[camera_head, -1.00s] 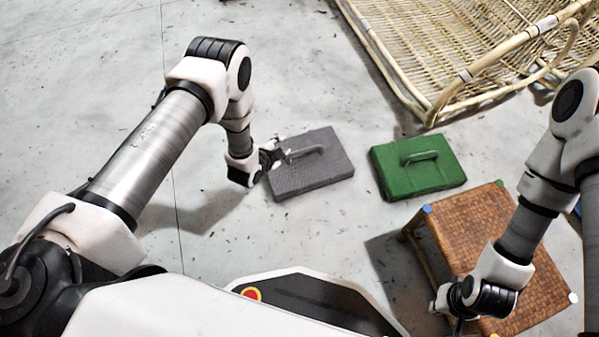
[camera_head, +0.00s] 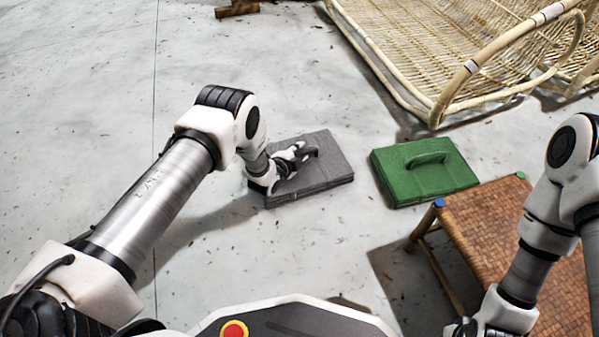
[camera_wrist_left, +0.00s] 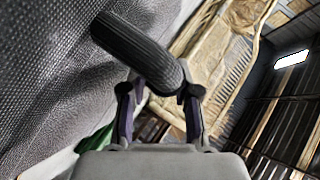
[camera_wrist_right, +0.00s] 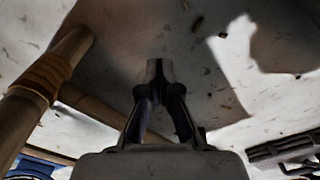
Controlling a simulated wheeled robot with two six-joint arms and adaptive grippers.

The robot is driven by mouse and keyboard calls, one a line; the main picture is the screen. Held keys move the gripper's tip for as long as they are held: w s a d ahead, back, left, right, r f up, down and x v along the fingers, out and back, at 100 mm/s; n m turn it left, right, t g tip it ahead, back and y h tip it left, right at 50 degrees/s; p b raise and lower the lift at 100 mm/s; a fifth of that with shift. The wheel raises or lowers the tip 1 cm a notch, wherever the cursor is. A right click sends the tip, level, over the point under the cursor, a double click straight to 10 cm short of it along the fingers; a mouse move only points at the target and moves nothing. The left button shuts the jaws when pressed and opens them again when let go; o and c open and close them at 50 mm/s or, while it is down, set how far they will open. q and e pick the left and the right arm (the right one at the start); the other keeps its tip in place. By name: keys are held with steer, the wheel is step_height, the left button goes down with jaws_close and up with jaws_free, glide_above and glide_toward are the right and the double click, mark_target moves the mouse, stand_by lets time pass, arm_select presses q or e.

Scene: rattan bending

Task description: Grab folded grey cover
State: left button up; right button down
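The folded grey cover (camera_head: 322,178) lies flat on the floor, with a dark arched handle on top. My left gripper (camera_head: 298,154) is low over it at the handle. In the left wrist view, the fingers (camera_wrist_left: 162,98) are spread apart, with the thick ribbed handle (camera_wrist_left: 138,50) crossing at their tips. Firm contact on both sides cannot be made out. The cover's grey weave (camera_wrist_left: 60,75) fills the left of that view. My right gripper (camera_wrist_right: 157,75) is shut and empty near the stool; its tips are out of the head view.
A green folded cover (camera_head: 420,180) with a handle lies right of the grey one. A woven stool (camera_head: 490,235) stands at the right, near my right arm. A rattan frame (camera_head: 435,60) fills the back right. Floor left of the grey cover is clear.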

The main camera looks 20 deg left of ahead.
arm_select(q)
steer(key=shift+a+r, duration=0.1)
steer(key=shift+r, duration=0.05)
steer(key=shift+s, duration=0.15)
jaws_close()
steer(key=shift+r, duration=0.1)
